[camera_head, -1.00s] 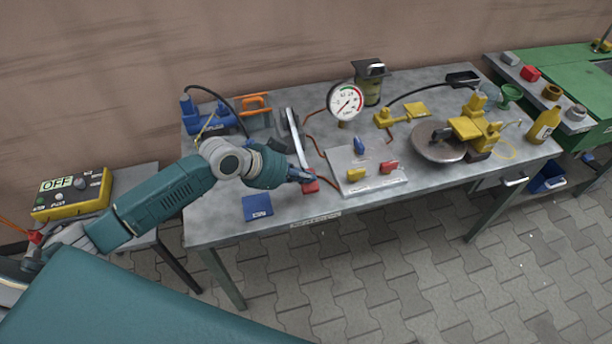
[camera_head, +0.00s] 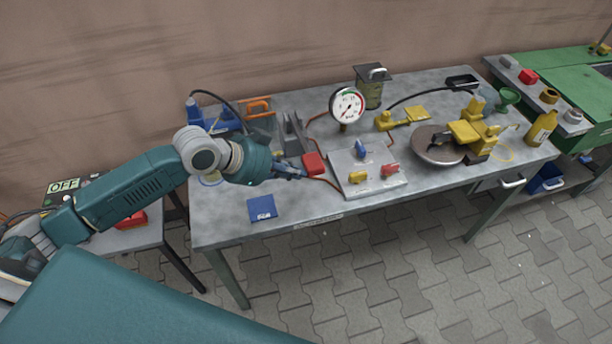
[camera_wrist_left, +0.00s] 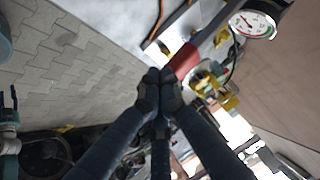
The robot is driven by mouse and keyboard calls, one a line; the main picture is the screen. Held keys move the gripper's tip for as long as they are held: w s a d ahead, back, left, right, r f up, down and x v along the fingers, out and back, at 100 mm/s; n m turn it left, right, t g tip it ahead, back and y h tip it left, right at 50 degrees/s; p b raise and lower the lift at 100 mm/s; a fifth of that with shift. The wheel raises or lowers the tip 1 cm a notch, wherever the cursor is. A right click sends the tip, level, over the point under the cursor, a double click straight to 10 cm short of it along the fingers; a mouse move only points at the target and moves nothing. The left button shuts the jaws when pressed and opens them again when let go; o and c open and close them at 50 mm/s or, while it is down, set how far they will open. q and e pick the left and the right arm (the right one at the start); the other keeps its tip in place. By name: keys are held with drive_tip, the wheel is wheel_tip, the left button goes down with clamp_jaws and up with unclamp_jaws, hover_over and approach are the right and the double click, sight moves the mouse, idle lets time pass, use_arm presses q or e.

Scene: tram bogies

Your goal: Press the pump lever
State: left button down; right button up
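The pump lever's red grip (camera_head: 314,163) is on the near side of the grey pump (camera_head: 293,135), on the metal table. It also shows in the left wrist view (camera_wrist_left: 184,60). My left gripper (camera_head: 298,173) is just left of and slightly below the red grip in the head view. In the left wrist view its fingertips (camera_wrist_left: 160,88) are together, with nothing visible between them. They are close to the red grip; whether they touch it I cannot tell. My right gripper is in neither view.
A round pressure gauge (camera_head: 348,105) stands behind a plate with blue, yellow and red valve handles (camera_head: 372,170). A blue booklet (camera_head: 262,208) lies at the front edge. A yellow tool with a grey disc (camera_head: 437,146) fills the right side. Blue equipment (camera_head: 212,117) stands at the back left.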

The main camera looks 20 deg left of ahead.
use_arm(q)
drive_tip(key=v, duration=0.3)
drive_tip(key=shift+s+a+r, duration=0.1)
drive_tip(key=shift+s+r, duration=0.1)
drive_tip(key=shift+s, duration=0.05)
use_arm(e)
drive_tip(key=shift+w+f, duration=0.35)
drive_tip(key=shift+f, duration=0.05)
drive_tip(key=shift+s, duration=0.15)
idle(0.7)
use_arm(q)
drive_tip(key=shift+w, duration=0.1)
drive_tip(key=w+a+r+n+t+h+b, duration=0.1)
drive_tip(key=a+r+h+b, duration=0.4)
drive_tip(key=b, duration=0.6)
drive_tip(key=shift+w+a+r+n+h+b, duration=0.35)
drive_tip(key=shift+w+a+n+h, duration=0.25)
drive_tip(key=shift+w+a+h, duration=0.25)
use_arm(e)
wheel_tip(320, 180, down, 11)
